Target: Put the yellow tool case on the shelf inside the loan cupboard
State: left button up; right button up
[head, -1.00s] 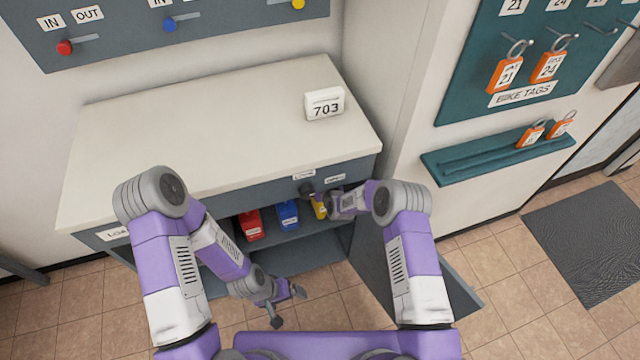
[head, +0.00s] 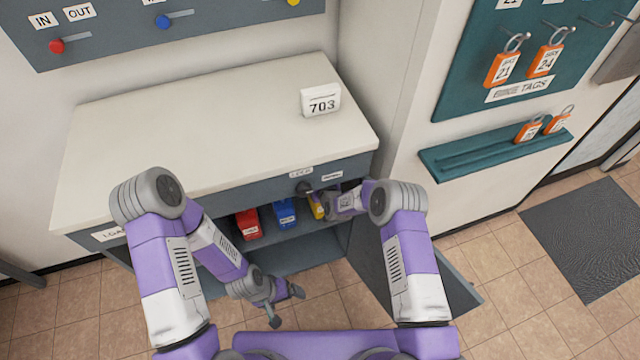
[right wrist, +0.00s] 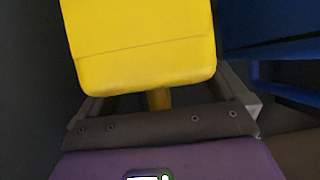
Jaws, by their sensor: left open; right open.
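The yellow tool case (head: 316,207) is inside the loan cupboard (head: 220,187), at the right end of its shelf (head: 278,236), beside a blue case. My right gripper (head: 312,197) reaches in at the cupboard's right side and partly hides the case. In the right wrist view the yellow case (right wrist: 140,45) fills the upper middle, with its yellow handle (right wrist: 158,99) between the open fingers. Contact with the fingers cannot be told. My left gripper (head: 286,306) is open and empty, low in front of the cupboard.
A red case (head: 248,224) and the blue case (head: 285,213) stand on the same shelf. The cupboard door (head: 415,275) stands open at the right. A 703 sign (head: 320,101) sits on the countertop (head: 200,130), otherwise clear. A teal ledge (head: 500,148) is on the right wall.

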jog(key=shift+s+r, duration=0.1)
jog(key=shift+r, duration=0.15)
jog(key=p+v, duration=0.4)
jog(key=v, duration=0.7)
pick_arm(q)
jog(key=shift+r+p, duration=0.55)
jog(key=shift+r, duration=2.05)
pick_arm(e)
jog(key=s+d+m+g, duration=0.2)
jog(key=s+g, duration=0.1)
jog(key=s, duration=0.7)
jog(key=s+d+f+m+g, duration=0.1)
jog(key=s+g, duration=0.3)
jog(key=s, duration=0.6)
jog(key=s+d+f+m+g, duration=0.1)
jog(key=s+d+m+g, duration=0.2)
jog(key=s, duration=0.7)
jog(key=shift+s+f+m+g, duration=0.25)
jog(key=shift+m+g, duration=0.15)
pick_arm(q)
jog(key=shift+f, duration=0.1)
pick_arm(e)
jog(key=shift+f, duration=0.1)
jog(key=shift+c, duration=0.2)
